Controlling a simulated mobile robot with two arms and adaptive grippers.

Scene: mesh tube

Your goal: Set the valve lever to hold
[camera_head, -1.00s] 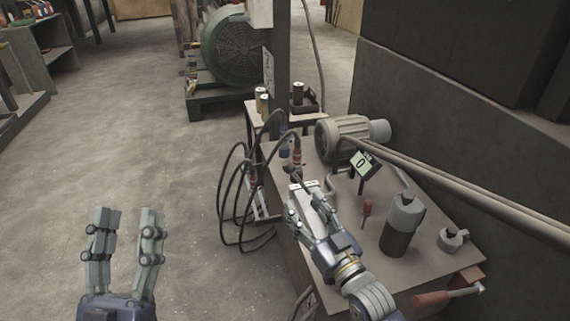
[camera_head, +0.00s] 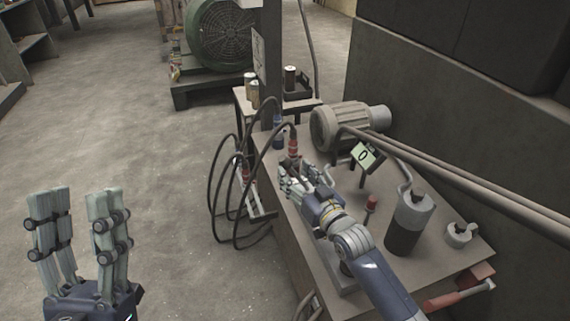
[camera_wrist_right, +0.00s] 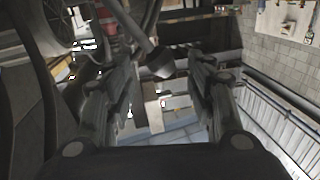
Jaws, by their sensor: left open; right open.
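The valve lever (camera_wrist_right: 152,50) is a grey rod with a rounded dark end in the right wrist view. Its end lies between the open fingers of my right gripper (camera_wrist_right: 165,85), with no clear contact on either side. In the head view my right gripper (camera_head: 297,180) is at the bench's near-left part, close to the red hose fitting (camera_head: 293,146). The gripper and arm hide most of the valve there, and no hold mark can be read. My left gripper (camera_head: 82,225) is open and empty over the floor.
Black hoses (camera_head: 213,190) loop left of the bench. Long pipes (camera_head: 470,185) cross above its right side.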

